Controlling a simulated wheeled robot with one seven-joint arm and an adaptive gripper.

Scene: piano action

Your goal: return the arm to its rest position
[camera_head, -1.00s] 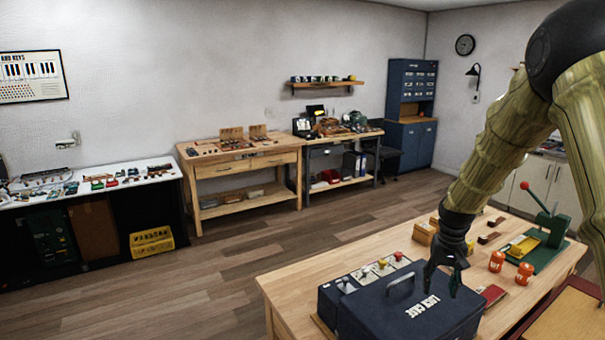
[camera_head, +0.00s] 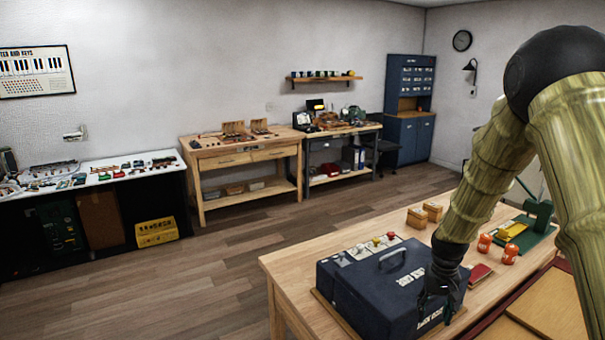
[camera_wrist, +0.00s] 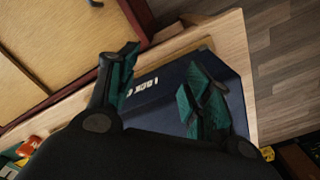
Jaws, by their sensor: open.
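My gripper (camera_head: 441,294) is at the end of my arm, in front of and over the right front part of the dark blue lock case (camera_head: 345,295) in the head view. In the wrist view the two fingers of my gripper (camera_wrist: 165,85) stand wide apart with nothing between them. The lock case (camera_wrist: 165,78) shows behind and between the fingers there, with white lettering on it. I cannot tell whether the fingers touch the case.
The case stands on a wooden table (camera_head: 290,262). Workbenches (camera_head: 240,160) line the far wall, with open floor between.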

